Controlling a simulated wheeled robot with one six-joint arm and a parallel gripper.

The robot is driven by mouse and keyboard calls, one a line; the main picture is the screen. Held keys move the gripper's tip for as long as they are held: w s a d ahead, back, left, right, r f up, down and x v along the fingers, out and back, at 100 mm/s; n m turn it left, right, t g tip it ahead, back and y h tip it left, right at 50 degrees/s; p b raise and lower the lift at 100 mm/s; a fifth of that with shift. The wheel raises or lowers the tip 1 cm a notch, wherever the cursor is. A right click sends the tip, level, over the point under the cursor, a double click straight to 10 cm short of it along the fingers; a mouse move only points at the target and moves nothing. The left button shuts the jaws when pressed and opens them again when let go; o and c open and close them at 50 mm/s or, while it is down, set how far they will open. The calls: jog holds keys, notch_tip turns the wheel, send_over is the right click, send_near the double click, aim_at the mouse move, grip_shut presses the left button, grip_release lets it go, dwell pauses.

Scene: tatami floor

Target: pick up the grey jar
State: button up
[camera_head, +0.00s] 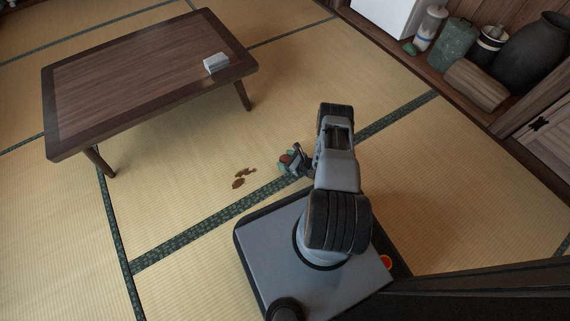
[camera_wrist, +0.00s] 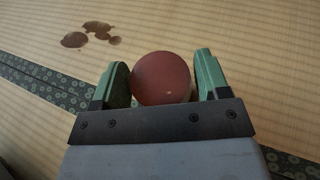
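My gripper (camera_head: 290,161) is low over the tatami, left of my arm. Its two green fingers (camera_wrist: 165,80) stand apart on either side of a dull red ball (camera_wrist: 161,78), which appears held between them. The ball also shows in part in the head view (camera_head: 287,158). I see no grey jar at my gripper. A large dark grey, nearly black jar (camera_head: 541,52) stands in the wooden alcove at the upper right, far from my gripper. A grey-green canister (camera_head: 457,43) stands left of it. I cannot tell which one is the grey jar.
A low wooden table (camera_head: 150,70) with a small white block (camera_head: 216,62) stands at the upper left. Brown stains (camera_head: 242,178) mark the floor left of my gripper.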

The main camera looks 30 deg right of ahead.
jog(key=c, duration=0.7)
